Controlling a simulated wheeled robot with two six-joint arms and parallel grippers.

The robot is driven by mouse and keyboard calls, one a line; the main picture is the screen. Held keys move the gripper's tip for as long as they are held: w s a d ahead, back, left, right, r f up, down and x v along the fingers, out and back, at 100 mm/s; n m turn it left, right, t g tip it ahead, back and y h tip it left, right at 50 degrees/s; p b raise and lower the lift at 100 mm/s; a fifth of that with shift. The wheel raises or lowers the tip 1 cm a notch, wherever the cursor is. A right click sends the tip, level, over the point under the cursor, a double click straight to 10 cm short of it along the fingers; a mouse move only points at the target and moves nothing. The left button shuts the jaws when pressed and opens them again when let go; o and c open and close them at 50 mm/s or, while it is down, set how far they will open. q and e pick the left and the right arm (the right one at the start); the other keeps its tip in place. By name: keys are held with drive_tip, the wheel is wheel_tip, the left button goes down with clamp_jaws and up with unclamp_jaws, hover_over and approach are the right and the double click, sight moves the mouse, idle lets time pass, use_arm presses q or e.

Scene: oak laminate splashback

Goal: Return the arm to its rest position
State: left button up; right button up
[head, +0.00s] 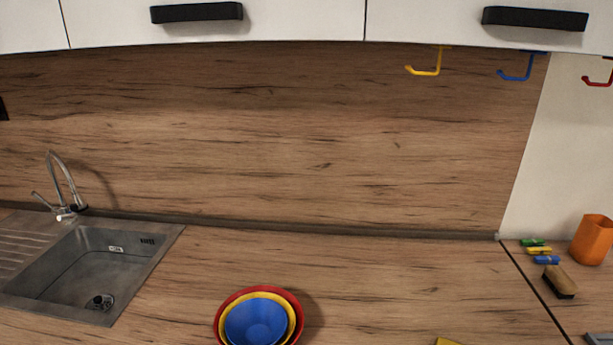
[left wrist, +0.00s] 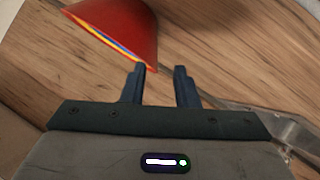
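My left gripper (left wrist: 160,80) shows in the left wrist view, with its two dark fingers apart and nothing between them. A red bowl (left wrist: 120,25) lies just beyond and to the left of the fingertips in that view, with thin yellow and blue rims along its edge. In the head view the nested bowls stand on the counter at the bottom middle: a red bowl (head: 222,322) outside, a yellow bowl (head: 291,315) within it, and a blue bowl (head: 256,322) innermost. Neither arm shows in the head view. My right gripper is not in view.
A steel sink (head: 85,265) with a faucet (head: 66,185) is at left. A sponge or brush (head: 560,282), several coloured clips (head: 540,251) and an orange container (head: 592,240) stand at right. Hooks (head: 515,72) hang below the cabinets (head: 300,20). The counter's middle is mostly clear.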

use_arm(q)
drive_tip(key=s+a+f+m+g+y, duration=0.1)
drive_tip(key=s+f+m+g+y, duration=0.2)
drive_tip(key=s+f, duration=0.45)
drive_tip(key=s+f+g+y, duration=0.2)
drive_tip(key=s+f+g, duration=0.25)
drive_tip(key=s, duration=0.55)
drive_tip(key=s+a+f+g, duration=0.1)
drive_tip(key=a+f, duration=0.1)
drive_tip(key=f, duration=1.4)
drive_tip(key=s+a+f+g, duration=0.1)
drive_tip(key=f, duration=1.6)
drive_tip(key=s+a+f, duration=0.1)
drive_tip(key=s+f, duration=1.6)
drive_tip(key=f, duration=0.1)
drive_tip(key=shift+s+a+f+b, duration=0.25)
drive_tip(key=shift+s+b, duration=0.1)
drive_tip(key=shift+b, duration=0.1)
drive_tip(key=shift+g, duration=0.25)
